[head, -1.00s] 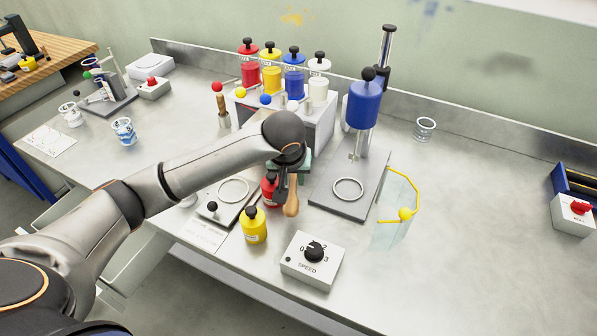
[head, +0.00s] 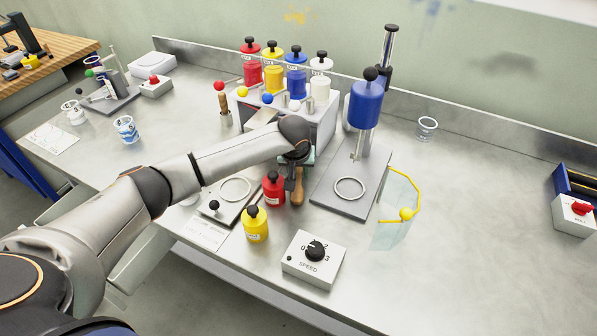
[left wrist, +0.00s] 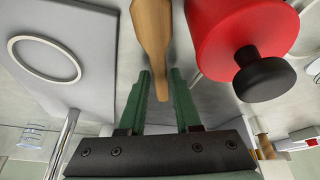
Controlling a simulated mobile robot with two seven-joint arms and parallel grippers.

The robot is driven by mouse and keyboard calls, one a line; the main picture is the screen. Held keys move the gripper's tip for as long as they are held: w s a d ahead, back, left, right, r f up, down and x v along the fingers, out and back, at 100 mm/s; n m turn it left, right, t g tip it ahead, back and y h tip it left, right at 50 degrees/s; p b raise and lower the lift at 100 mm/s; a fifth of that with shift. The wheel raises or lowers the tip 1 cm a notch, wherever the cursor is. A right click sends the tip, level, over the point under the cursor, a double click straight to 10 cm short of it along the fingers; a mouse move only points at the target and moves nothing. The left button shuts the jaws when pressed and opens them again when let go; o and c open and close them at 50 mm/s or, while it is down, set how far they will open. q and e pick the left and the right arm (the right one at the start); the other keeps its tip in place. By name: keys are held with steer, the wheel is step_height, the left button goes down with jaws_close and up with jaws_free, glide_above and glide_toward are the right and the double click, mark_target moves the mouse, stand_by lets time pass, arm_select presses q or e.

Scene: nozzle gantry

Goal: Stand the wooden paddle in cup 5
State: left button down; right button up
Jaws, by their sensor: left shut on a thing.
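The wooden paddle (head: 297,188) is near the middle of the head view, just right of a red bottle (head: 273,188). My left gripper (head: 292,172) is shut on it, and its rounded tan end points downward below the jaws. Whether that end touches the bench I cannot tell. In the left wrist view the paddle (left wrist: 153,35) runs up from between the green fingers (left wrist: 161,85). A blue-marked clear cup (head: 127,129), a second cup (head: 73,112) and a plain clear cup (head: 426,128) stand apart from it. No number is readable, so I cannot tell which is cup 5. My right gripper is not in view.
A yellow bottle (head: 255,224) and the speed box (head: 315,258) stand in front. The grey stand with a blue cylinder (head: 364,105) is close on the right. The rack of coloured bottles (head: 318,125) is behind.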

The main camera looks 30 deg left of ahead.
arm_select(q)
steer(key=shift+f, duration=0.2)
steer(key=c, duration=1.1)
jaws_free()
steer(key=o, duration=0.5)
